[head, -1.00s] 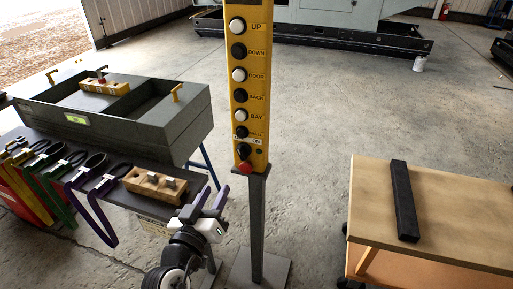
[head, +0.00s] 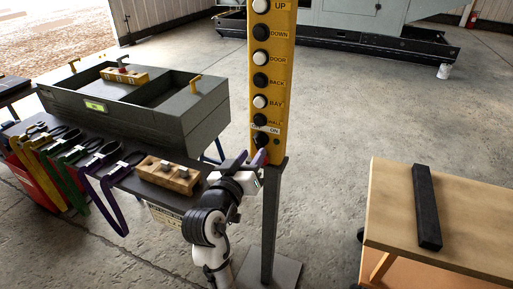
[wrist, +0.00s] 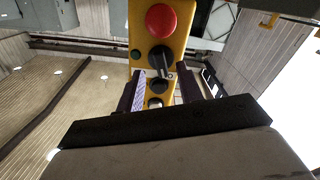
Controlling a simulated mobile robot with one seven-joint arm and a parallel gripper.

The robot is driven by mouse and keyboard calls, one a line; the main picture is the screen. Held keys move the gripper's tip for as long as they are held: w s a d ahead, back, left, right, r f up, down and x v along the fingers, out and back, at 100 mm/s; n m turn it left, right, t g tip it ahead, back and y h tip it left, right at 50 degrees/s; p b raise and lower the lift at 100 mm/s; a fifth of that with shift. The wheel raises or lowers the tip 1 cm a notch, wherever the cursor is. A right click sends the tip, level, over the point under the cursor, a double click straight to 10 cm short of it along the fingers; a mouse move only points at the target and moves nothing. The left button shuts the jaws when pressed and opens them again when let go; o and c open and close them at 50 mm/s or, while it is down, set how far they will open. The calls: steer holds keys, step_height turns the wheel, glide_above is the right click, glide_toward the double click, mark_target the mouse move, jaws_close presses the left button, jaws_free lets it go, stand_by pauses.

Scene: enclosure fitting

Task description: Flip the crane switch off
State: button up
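The yellow control post (head: 270,85) carries a column of push buttons. Near its lower end is the black rotary switch (head: 260,139), below an ON label. In the wrist view the switch (wrist: 161,58) shows a pale-tipped pointer aimed to the lower right; I cannot read its label there. A red mushroom button (wrist: 161,20) is beside it, above it in that view. My gripper (head: 254,158) is at the panel's lower end, close to the switch. In the wrist view its two dark fingers (wrist: 160,88) are apart with nothing held; contact with the switch is not clear.
A small green lamp (wrist: 136,54) is beside the switch. At left, a table holds a grey divided box (head: 160,118), a wooden block (head: 168,174) and several coloured straps. At right, a wooden cart (head: 385,215) bears a black bar (head: 427,207). Floor between is open.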

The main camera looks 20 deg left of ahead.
mark_target(258, 146)
steer(key=shift+w+p, duration=0.45)
steer(key=shift+w, duration=1.6)
steer(key=shift+c, duration=0.5)
